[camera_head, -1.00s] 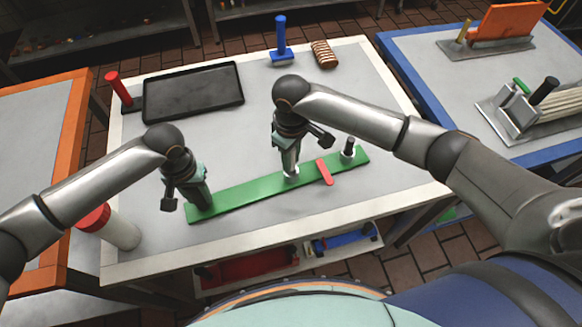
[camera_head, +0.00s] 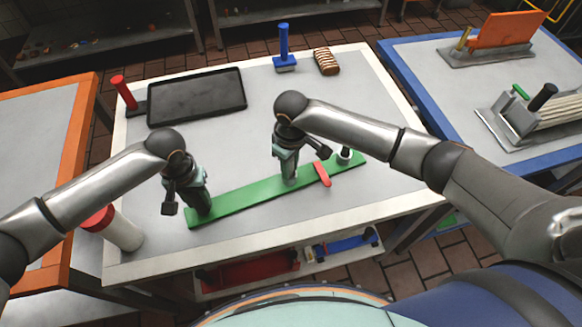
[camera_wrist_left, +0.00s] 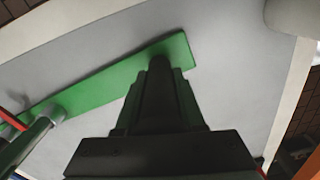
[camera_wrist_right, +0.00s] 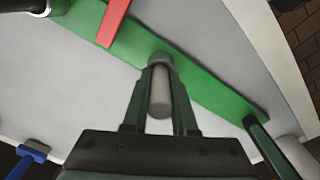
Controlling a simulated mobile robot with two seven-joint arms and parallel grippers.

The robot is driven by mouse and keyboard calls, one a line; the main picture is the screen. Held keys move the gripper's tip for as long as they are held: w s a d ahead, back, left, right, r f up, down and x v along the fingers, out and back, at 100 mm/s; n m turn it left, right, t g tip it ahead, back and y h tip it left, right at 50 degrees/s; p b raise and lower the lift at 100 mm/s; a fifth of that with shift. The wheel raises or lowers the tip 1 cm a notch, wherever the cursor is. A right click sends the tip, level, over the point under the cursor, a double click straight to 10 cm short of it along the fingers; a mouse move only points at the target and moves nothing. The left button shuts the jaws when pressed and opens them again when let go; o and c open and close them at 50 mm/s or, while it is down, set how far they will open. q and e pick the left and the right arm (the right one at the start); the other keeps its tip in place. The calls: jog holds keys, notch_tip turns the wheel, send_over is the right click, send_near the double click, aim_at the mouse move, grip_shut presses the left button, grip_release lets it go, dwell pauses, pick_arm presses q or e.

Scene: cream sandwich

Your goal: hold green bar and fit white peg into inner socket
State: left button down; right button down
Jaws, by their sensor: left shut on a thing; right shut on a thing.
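The green bar (camera_head: 245,192) lies slantwise on the table. My left gripper (camera_head: 203,205) is shut at the bar's left end; in the left wrist view (camera_wrist_left: 158,68) its fingertips meet a small dark part there. My right gripper (camera_head: 289,178) is shut on the white peg (camera_wrist_right: 160,95), which stands between its fingers over the bar. A pale ring, the inner socket (camera_wrist_right: 161,59), shows at the peg's far end; I cannot tell how deep the peg sits. A red crosspiece (camera_head: 322,174) lies across the bar. A white socket with a dark top (camera_head: 344,158) is at its right end.
A blue-handled brush (camera_head: 284,48) and a striped brown roll (camera_head: 326,61) are at the back.

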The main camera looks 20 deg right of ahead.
aim_at(294, 183)
jog(key=c, duration=0.8)
grip_release()
jog(key=f, duration=0.2)
jog(key=s+f, duration=0.1)
jog(key=shift+s+d+f, duration=0.1)
jog(key=shift+d, duration=0.3)
jog(key=shift+c, duration=0.2)
jog(key=shift+o, duration=0.7)
jog(key=r, duration=1.3)
jog(key=shift+w+r, duration=0.2)
jog(key=shift+w, duration=0.2)
